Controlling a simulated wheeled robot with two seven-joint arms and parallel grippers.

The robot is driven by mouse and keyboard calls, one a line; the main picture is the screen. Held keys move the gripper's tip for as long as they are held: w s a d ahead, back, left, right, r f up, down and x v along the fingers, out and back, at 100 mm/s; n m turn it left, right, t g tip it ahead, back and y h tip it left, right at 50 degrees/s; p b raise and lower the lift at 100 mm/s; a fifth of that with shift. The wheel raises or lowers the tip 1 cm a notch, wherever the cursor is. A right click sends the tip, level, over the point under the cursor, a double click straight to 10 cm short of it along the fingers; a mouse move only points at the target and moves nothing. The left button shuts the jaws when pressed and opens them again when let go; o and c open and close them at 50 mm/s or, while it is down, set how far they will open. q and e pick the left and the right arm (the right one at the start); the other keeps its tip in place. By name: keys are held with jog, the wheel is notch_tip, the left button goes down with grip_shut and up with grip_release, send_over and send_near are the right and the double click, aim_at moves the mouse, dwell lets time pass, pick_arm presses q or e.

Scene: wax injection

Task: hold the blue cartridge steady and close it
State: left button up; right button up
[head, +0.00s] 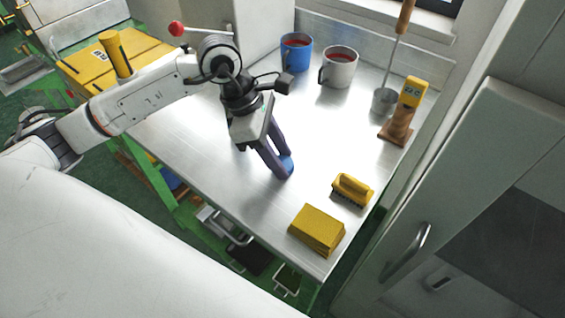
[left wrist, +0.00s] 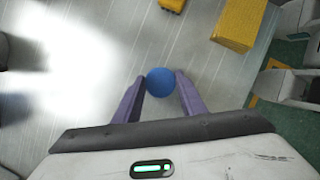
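The blue cartridge (head: 287,163) is on the metal table, mostly hidden behind my left gripper's fingers in the head view. In the left wrist view it shows as a round blue end (left wrist: 160,81) between the two purple fingertips. My left gripper (head: 281,166) points down at it, with a finger on each side. The fingers (left wrist: 160,84) appear to touch its sides, so the gripper looks shut on it. Whether the cartridge is open or closed cannot be told. My right gripper is not in view.
A yellow block (head: 316,229) and a yellow brush (head: 352,189) lie right of the gripper. A blue mug (head: 296,52), a white mug (head: 338,67), a ladle (head: 384,101) and a yellow gauge on a wooden stand (head: 397,132) stand farther back. The table's middle is clear.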

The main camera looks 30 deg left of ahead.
pick_arm(q)
jog(key=shift+c, duration=0.7)
jog(key=shift+r, duration=0.25)
notch_tip(320, 180, up, 10)
jog(key=shift+f+b, duration=0.25)
jog(key=shift+b, duration=0.1)
